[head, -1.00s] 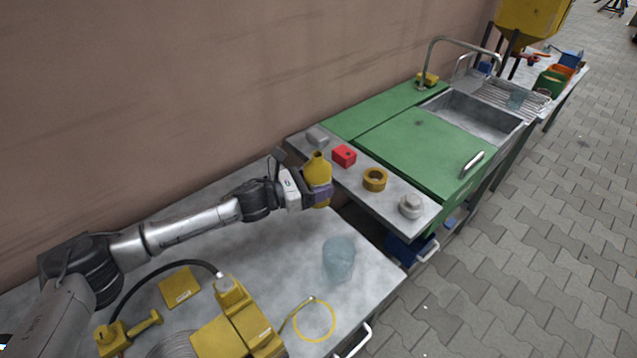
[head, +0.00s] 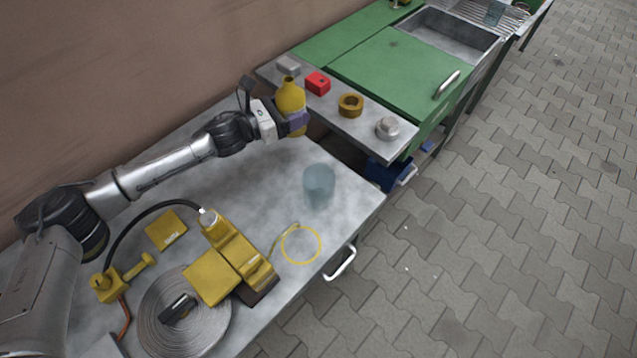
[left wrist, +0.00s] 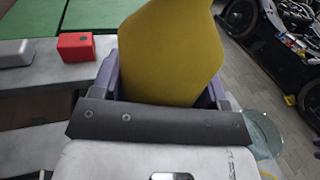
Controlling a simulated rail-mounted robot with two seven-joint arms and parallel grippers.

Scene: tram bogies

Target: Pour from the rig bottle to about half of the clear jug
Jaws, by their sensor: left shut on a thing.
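The yellow rig bottle (head: 290,94) is upright in my left gripper (head: 296,121), whose purple fingers are shut around it. It also fills the middle of the left wrist view (left wrist: 172,52), between the two fingers. The clear jug (head: 319,186) stands on the grey bench top, in front of the bottle and a little to its right. The bottle is held apart from the jug. Part of the jug shows at the right of the left wrist view (left wrist: 262,130). I cannot make out a liquid level in it. My right gripper is not in view.
A yellow machine (head: 228,257), a coiled hose (head: 214,335) and a yellow ring (head: 301,245) lie on the bench. A red box (head: 317,83), a brass ring (head: 350,104) and a grey knob (head: 387,127) sit on the shelf behind. Bench space around the jug is clear.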

